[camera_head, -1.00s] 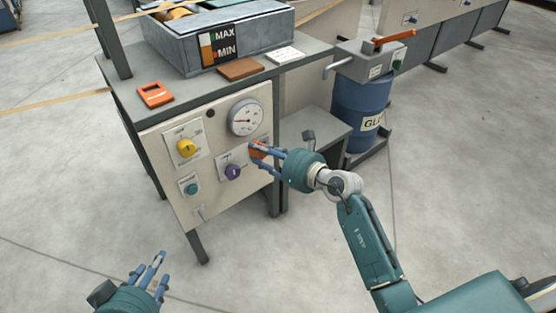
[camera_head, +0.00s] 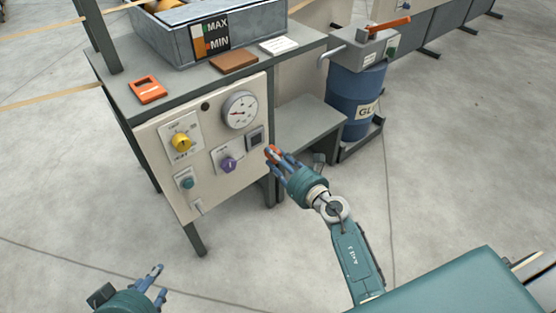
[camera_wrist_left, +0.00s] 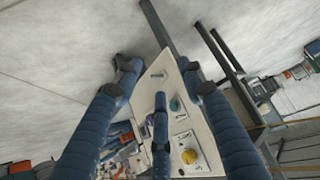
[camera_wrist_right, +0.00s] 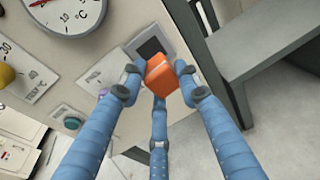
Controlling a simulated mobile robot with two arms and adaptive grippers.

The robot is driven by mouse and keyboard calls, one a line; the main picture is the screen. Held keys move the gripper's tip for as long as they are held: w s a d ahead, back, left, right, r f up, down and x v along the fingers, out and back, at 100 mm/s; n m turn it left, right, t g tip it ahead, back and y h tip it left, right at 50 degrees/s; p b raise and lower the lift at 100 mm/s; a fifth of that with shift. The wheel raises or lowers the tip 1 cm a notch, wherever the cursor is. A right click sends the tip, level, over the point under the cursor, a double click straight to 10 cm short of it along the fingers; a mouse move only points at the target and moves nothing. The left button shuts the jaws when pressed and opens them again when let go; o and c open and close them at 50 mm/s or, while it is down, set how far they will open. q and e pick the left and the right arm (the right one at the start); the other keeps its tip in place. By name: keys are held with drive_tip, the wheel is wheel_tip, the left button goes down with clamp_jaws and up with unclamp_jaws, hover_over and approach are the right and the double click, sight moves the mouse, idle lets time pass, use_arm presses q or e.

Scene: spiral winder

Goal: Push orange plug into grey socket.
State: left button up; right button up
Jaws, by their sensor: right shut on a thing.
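The orange plug (camera_head: 273,153) is in the fingers of my right gripper (camera_head: 275,158), which is shut on it. In the right wrist view the plug (camera_wrist_right: 162,75) sits between the blue fingertips, in front of the panel. The grey socket (camera_head: 255,139) is a dark square in a grey frame on the cream panel, below and right of the dial. It also shows in the right wrist view (camera_wrist_right: 150,50), just beyond the plug and partly covered by a fingertip. In the head view the plug is apart from the socket, to its right. My left gripper (camera_head: 158,280) is open and empty, low at the left.
The panel (camera_head: 160,150) carries a yellow knob (camera_head: 181,141), a purple knob (camera_head: 229,164), a teal button (camera_head: 187,183) and a round dial (camera_head: 240,110). A grey side shelf (camera_head: 310,128) and a blue drum (camera_head: 358,100) stand to the right. The floor in front is clear.

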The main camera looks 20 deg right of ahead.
drive_tip(key=shift+w+a, duration=0.2)
drive_tip(key=shift+w, duration=0.3)
drive_tip(key=shift+x, duration=1.05)
use_arm(q)
drive_tip(key=shift+w+d+r+t+h+b, duration=0.15)
drive_tip(key=shift+w+d+r+t, duration=0.2)
drive_tip(key=shift+w+r, duration=0.3)
drive_tip(key=shift+w+d+r+t+h+b, duration=0.1)
drive_tip(key=shift+w+d+r+t, duration=0.1)
drive_tip(key=shift+w+r+t, duration=0.4)
drive_tip(key=shift+w+d+r+t+h+b, duration=0.15)
drive_tip(key=shift+w+d+r+t, duration=0.1)
drive_tip(key=shift+w+r, duration=0.4)
use_arm(e)
drive_tip(key=shift+w+a+r, duration=0.2)
drive_tip(key=shift+w+a, duration=0.25)
drive_tip(key=shift+w, duration=0.4)
use_arm(q)
drive_tip(key=shift+w+f, duration=0.15)
drive_tip(key=shift+f, duration=0.05)
drive_tip(key=shift+w+r, duration=0.2)
use_arm(e)
drive_tip(key=shift+b, duration=0.55)
drive_tip(key=shift+c, duration=0.6)
use_arm(q)
drive_tip(key=w+d+r+t+h, duration=0.1)
drive_tip(key=w+d+r+t, duration=0.1)
drive_tip(key=w+r+t, duration=0.2)
drive_tip(key=shift+r, duration=1.7)
drive_tip(key=shift+d, duration=0.1)
